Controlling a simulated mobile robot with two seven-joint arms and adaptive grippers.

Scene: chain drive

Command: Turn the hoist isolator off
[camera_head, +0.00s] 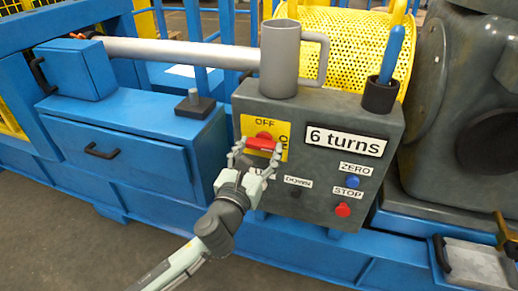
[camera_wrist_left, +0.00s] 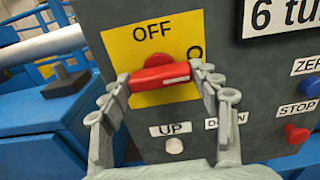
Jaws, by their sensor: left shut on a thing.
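The hoist isolator is a red bar handle (camera_head: 262,144) on a yellow plate (camera_wrist_left: 125,48) on the grey control box. The plate reads OFF at the top, and a partly hidden word, apparently ON, is at the right. The handle lies roughly level in the left wrist view (camera_wrist_left: 158,77), with a white mark at its right end, toward the right-hand word. My left gripper (camera_head: 257,149) is shut on the handle, one finger at each end. My right gripper is not in view.
The control box (camera_head: 390,155) also has a "6 turns" display (camera_head: 345,141), a blue ZERO button (camera_head: 353,181), a red STOP button (camera_head: 343,209) and a white UP button (camera_wrist_left: 174,146). A grey mug (camera_head: 279,60) and a black cup (camera_head: 380,96) holding a blue-handled tool stand on top.

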